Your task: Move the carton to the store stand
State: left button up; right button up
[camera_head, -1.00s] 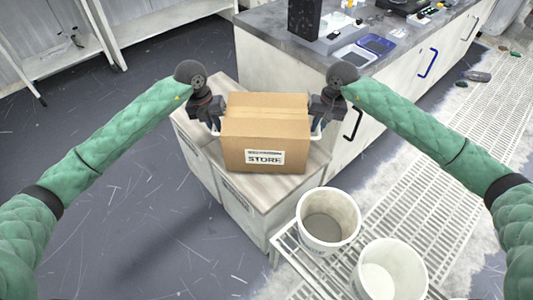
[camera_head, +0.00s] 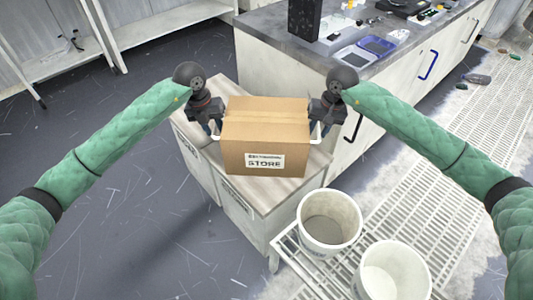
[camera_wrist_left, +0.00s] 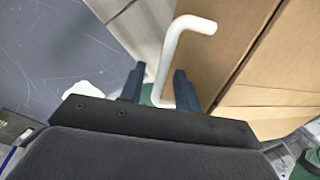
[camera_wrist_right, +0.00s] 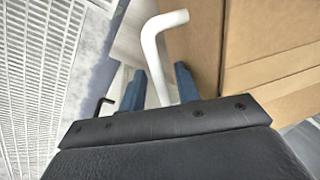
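A brown carton (camera_head: 265,128) with a white STORE label sits upright on the wood-topped cabinet (camera_head: 302,172). A white bent handle shows on each side of it. My left gripper (camera_head: 213,130) is at the carton's left side; in the left wrist view its fingers (camera_wrist_left: 158,86) stand apart on either side of the handle (camera_wrist_left: 171,52). My right gripper (camera_head: 318,128) is at the right side; in the right wrist view its fingers (camera_wrist_right: 161,82) also stand apart around the other handle (camera_wrist_right: 152,50). The sign on the cabinet front is too small to read.
Two white buckets (camera_head: 328,217) (camera_head: 392,272) stand on a white grated rack in front right. A grey counter (camera_head: 275,28) with a black box (camera_head: 304,20) and blue tray (camera_head: 377,45) is behind. White shelving stands back left. Dark floor at left is clear.

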pick_arm(q)
notch_tip(320, 180, up, 11)
jog(key=a, duration=0.2)
pick_arm(e)
notch_tip(320, 180, up, 12)
jog(key=d, duration=0.2)
jog(key=shift+d+f, duration=0.15)
pick_arm(q)
jog(key=shift+a, duration=0.1)
dwell(0.6)
